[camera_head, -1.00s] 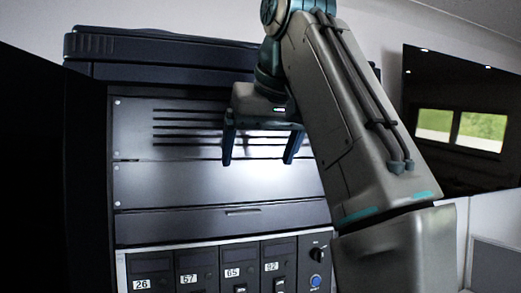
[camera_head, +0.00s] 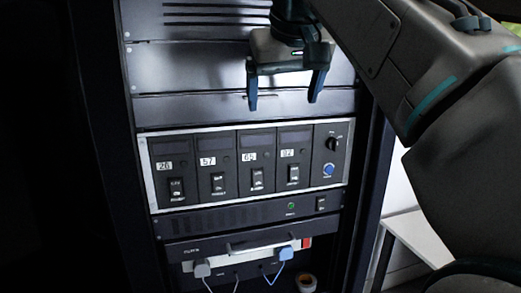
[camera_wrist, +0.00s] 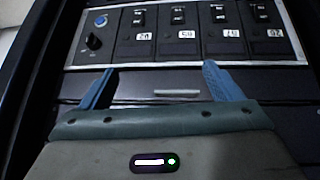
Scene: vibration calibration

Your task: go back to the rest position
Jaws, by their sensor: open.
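My gripper (camera_head: 283,90) is open and empty in the head view, its two blue fingers pointing down in front of the dark upper panels of the rack. It hangs above the switch panel (camera_head: 344,190), apart from it as far as I can tell. The wrist view shows the two blue fingers spread (camera_wrist: 160,88), with nothing between them, and the switch panel (camera_wrist: 185,62) upside down beyond them.
The rack (camera_head: 122,150) holds modules labelled 26, 57, 65 and 92, a black knob (camera_head: 332,144) and a blue button (camera_head: 328,170). Below are a green-lit unit (camera_head: 250,216) and plugged cables (camera_head: 285,254). A white table (camera_head: 415,235) stands at the right.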

